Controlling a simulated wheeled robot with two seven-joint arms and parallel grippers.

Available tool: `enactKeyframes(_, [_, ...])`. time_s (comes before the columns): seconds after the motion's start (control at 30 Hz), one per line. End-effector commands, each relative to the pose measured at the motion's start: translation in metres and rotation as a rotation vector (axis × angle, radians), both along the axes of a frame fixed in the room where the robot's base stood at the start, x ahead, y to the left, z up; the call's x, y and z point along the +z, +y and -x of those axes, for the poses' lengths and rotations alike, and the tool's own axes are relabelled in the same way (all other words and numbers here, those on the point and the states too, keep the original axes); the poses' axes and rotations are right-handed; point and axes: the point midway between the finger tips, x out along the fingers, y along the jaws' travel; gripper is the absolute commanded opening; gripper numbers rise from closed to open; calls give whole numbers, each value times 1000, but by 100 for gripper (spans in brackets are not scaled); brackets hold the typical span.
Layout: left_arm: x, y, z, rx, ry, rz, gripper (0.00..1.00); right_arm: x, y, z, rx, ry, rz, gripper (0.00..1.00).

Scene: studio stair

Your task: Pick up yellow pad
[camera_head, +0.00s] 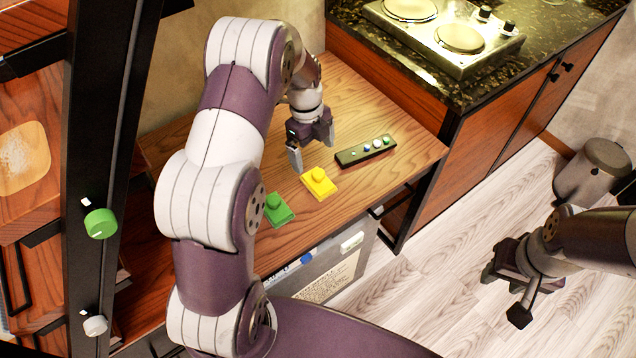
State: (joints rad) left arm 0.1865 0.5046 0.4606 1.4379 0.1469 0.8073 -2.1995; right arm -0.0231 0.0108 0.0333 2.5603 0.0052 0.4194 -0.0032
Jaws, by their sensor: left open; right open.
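The yellow pad (318,184) is a small square plate with a raised knob, lying on the wooden counter (375,110). My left gripper (312,152) points down just behind the pad, with one finger close to its left rear side. It is open, and nothing shows between its fingers. I cannot tell whether the finger touches the pad. My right gripper (505,290) is open and empty, out over the floor at the right, well away from the pad.
A similar green pad (277,210) lies just left of the yellow pad, partly behind my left arm. A dark strip with several coloured buttons (366,150) lies to the right. A stove (445,35) stands on the dark worktop. A grey bin (592,172) stands on the floor.

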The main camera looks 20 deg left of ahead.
Motion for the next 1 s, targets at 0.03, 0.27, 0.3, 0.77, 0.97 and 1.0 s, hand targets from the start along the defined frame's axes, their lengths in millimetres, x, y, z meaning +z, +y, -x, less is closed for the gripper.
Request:
enactKeyframes(0.03, [-12,-2,2,-3,5,1,100,2,0,0,0,0,0,43])
enactKeyframes(0.27, [-50,-6,2,0,0,-1,100,5,0,0,0,-1,0,43])
enactKeyframes(0.3, [-54,-7,2,1,1,0,100,6,0,0,0,0,0,43])
enactKeyframes(0.77, [-103,-15,2,1,-4,-2,100,13,0,0,0,0,0,43])
enactKeyframes(0.97, [-103,-15,2,1,-3,-2,58,13,0,0,0,0,0,43])
enactKeyframes(1.0, [-103,-15,2,1,-3,-2,45,13,0,0,0,0,0,43])
